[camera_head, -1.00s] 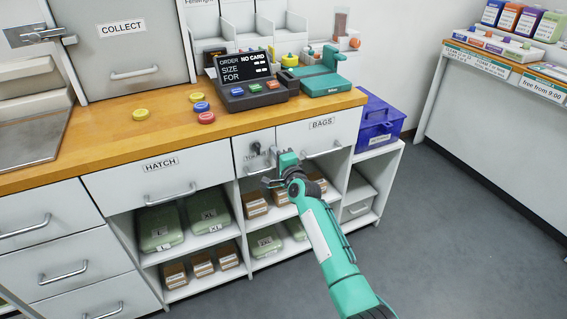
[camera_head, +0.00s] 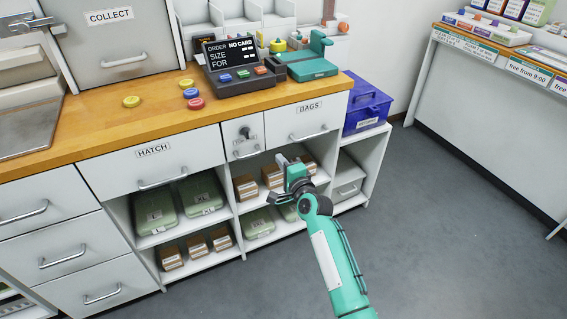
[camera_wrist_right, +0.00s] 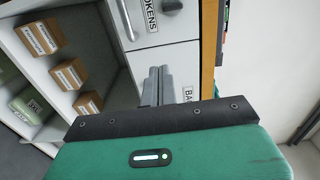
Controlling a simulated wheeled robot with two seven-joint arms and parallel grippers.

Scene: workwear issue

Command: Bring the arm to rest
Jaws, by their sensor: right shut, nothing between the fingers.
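My right gripper (camera_head: 282,163) is shut and empty in the head view, in front of the open shelves below the counter. Its teal arm comes up from the bottom. The closed fingers (camera_wrist_right: 158,86) also show in the right wrist view, with the drawer fronts beyond them. The gripper stands clear of the small lock drawer (camera_head: 243,139) and the BAGS drawer (camera_head: 309,108). A dark key or knob shows on the small drawer's front. My left gripper is not in view.
The counter (camera_head: 110,120) holds an order terminal (camera_head: 238,68), a teal device (camera_head: 312,68) and several coloured discs. Green packs and brown boxes fill the shelves. A blue box (camera_head: 366,104) stands at the counter's right end. The grey floor (camera_head: 450,240) is clear on the right.

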